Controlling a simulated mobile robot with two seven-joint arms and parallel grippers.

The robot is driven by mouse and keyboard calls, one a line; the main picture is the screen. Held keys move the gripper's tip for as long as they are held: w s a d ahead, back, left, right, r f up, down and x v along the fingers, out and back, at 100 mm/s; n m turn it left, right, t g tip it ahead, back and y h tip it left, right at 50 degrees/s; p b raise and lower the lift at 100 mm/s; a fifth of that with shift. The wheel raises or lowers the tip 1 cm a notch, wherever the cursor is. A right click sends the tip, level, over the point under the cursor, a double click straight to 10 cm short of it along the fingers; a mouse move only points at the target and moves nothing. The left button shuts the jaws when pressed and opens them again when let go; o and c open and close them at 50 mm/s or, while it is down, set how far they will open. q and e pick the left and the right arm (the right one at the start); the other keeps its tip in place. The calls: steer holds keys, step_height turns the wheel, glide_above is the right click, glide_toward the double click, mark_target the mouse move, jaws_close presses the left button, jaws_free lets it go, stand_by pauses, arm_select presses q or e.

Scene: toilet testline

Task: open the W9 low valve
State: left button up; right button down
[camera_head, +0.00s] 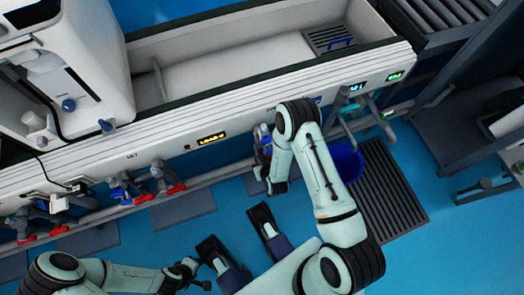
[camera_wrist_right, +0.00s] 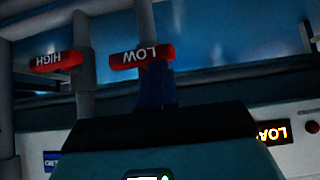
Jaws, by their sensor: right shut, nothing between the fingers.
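In the right wrist view, the red LOW handle (camera_wrist_right: 142,55) lies across a grey pipe, its lettering upside down. The red HIGH handle (camera_wrist_right: 57,59) is on a neighbouring pipe to its left. My right gripper (camera_wrist_right: 156,88) is shut and empty, its narrow tips just below the LOW handle in the picture. I cannot tell whether they touch it. In the head view, my right wrist is beside a blue-and-red valve group (camera_head: 263,139) right of the orange display, partly covered by my arm. My left gripper (camera_head: 193,272) is low in the head view; its fingers are unclear. No W9 label is readable.
The orange display (camera_head: 211,138) is on the white bench front (camera_head: 150,150); it also shows in the right wrist view (camera_wrist_right: 273,132). More red-handled valves (camera_head: 165,184) line the bench to the left. A blue bucket (camera_head: 347,163) and floor grating (camera_head: 390,200) are to the right.

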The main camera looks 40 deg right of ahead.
arm_select(q)
steer(key=shift+w+r, duration=0.1)
steer(key=shift+w, duration=0.05)
arm_select(e)
steer(key=shift+a, duration=0.1)
arm_select(q)
steer(key=shift+w+r, duration=0.1)
steer(key=shift+w, duration=0.2)
steer(key=shift+w+a+r+p, duration=0.2)
steer(key=shift+w+p, duration=0.1)
steer(key=shift+w, duration=0.15)
arm_select(e)
steer(key=shift+a+f+n+h, duration=0.2)
steer(key=shift+n+h, duration=0.2)
steer(key=shift+h, duration=0.2)
